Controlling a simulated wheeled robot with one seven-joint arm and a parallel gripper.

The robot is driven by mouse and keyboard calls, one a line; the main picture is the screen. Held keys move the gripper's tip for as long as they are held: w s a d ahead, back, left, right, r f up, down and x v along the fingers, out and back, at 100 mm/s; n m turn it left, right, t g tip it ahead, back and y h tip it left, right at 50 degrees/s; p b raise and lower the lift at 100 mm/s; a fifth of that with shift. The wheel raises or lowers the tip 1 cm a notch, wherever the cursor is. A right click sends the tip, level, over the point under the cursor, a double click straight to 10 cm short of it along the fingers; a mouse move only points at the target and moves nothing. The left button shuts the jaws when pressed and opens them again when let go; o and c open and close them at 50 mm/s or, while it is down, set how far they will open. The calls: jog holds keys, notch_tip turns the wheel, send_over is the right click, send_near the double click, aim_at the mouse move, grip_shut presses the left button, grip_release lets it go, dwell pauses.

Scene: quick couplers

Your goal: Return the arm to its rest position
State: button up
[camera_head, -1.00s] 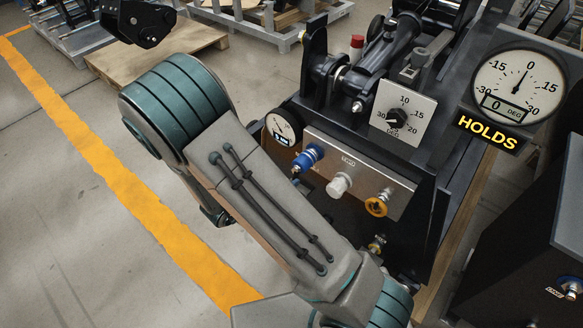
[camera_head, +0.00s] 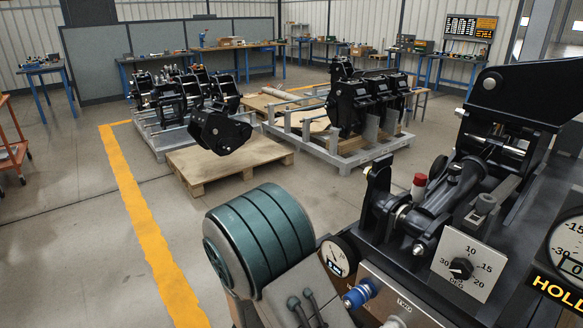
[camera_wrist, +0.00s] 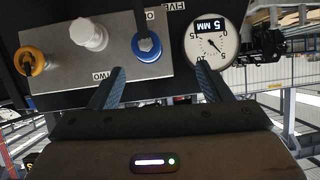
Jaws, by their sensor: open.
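My arm (camera_head: 262,240) rises at the bottom of the head view, its teal-ringed joint beside the dark machine (camera_head: 440,205). My gripper (camera_wrist: 157,82) shows in the wrist view only, its two blue-grey fingers spread wide and nothing between them. It faces the machine's grey coupler panel (camera_wrist: 115,75). The blue coupler (camera_wrist: 148,46) lies just beyond the fingertips, apparently apart from them. A white coupler (camera_wrist: 88,33) and a yellow ring coupler (camera_wrist: 30,62) sit on the same panel. The head view does not show the gripper.
A round gauge (camera_wrist: 213,43) reading 5 MM sits near one finger. A pallet (camera_head: 230,163) carries a black attachment (camera_head: 220,132). Open floor lies left of the yellow line (camera_head: 150,230).

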jog(key=w+a+r+n+y+p, duration=0.2)
jog(key=w+a+r+n+y, duration=0.15)
jog(key=r+y, duration=0.5)
notch_tip(320, 180, up, 8)
jog(key=s+a+r+n+y+p, duration=0.1)
jog(key=s+n+y+p, duration=0.1)
jog(key=y, duration=0.1)
jog(key=s+d+r+n+g+p, duration=0.1)
jog(key=s+d+r, duration=0.2)
jog(key=s, duration=0.3)
jog(key=s+d+r+n+g+h+p, duration=0.1)
jog(key=s+d+r+n+g, duration=0.1)
jog(key=s+d, duration=0.3)
jog(key=s+d+r+n+g+h+p, duration=0.1)
jog(key=s+d+r+n+g, duration=0.1)
jog(key=s, duration=0.5)
jog(key=shift+s+d+r, duration=0.15)
jog(key=shift+d+r, duration=0.75)
jog(key=shift+d, duration=0.2)
